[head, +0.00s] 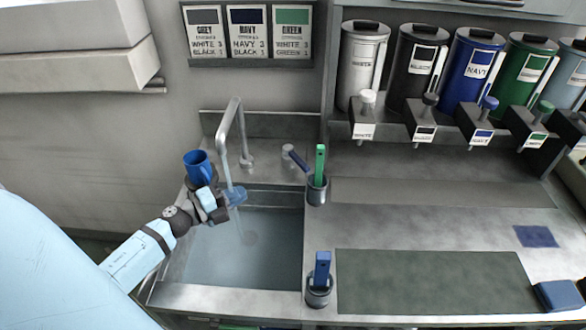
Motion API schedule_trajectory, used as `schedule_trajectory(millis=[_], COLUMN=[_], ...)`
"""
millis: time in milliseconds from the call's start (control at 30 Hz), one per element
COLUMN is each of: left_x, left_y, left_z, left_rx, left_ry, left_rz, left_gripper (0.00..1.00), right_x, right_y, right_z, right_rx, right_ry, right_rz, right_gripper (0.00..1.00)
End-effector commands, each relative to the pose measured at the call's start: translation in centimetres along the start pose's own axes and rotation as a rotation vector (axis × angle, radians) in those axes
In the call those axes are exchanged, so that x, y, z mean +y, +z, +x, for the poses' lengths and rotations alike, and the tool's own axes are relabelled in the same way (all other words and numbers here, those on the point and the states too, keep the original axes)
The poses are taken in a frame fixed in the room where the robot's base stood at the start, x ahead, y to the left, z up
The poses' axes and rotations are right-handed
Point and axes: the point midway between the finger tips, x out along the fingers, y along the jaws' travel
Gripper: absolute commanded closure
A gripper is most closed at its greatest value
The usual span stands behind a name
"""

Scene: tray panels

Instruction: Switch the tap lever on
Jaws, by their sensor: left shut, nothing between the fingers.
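The tap (236,120) is a grey curved spout at the back of the sink (173,285). A pale streak runs down from its mouth past my gripper into the basin and looks like running water. The tap lever (298,158), a blue handle on a grey round body, stands on the back ledge to the right of the spout. My left gripper (236,195) is shut and empty, over the back left of the basin below the spout, apart from the lever. My right gripper is not in view.
A blue cup (198,165) shows just behind my left wrist; its support is hidden. Right of the sink stand a holder with a green-handled tool (320,160) and one with a blue-handled tool (322,270). Paint dispensers (363,65) line the back right.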

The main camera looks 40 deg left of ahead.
Motion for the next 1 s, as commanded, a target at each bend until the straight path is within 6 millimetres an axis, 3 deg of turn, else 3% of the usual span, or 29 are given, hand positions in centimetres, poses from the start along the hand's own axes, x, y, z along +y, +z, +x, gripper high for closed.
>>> schedule_trajectory(millis=[600,800,1000], left_x=[-0.2,-0.1,0.0], left_y=[0.1,0.0,0.0], left_z=[13.4,15.8,16.5], left_rx=[-0.001,0.0,0.0], left_ry=[-0.002,0.0,0.0], left_rz=[0.0,0.0,0.001], left_gripper=[1.0,1.0,1.0], right_x=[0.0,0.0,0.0], right_y=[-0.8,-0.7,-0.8], right_z=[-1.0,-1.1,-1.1], right_rx=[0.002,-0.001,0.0], right_ry=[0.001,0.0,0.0], right_rz=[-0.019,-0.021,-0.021], right_gripper=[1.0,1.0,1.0])
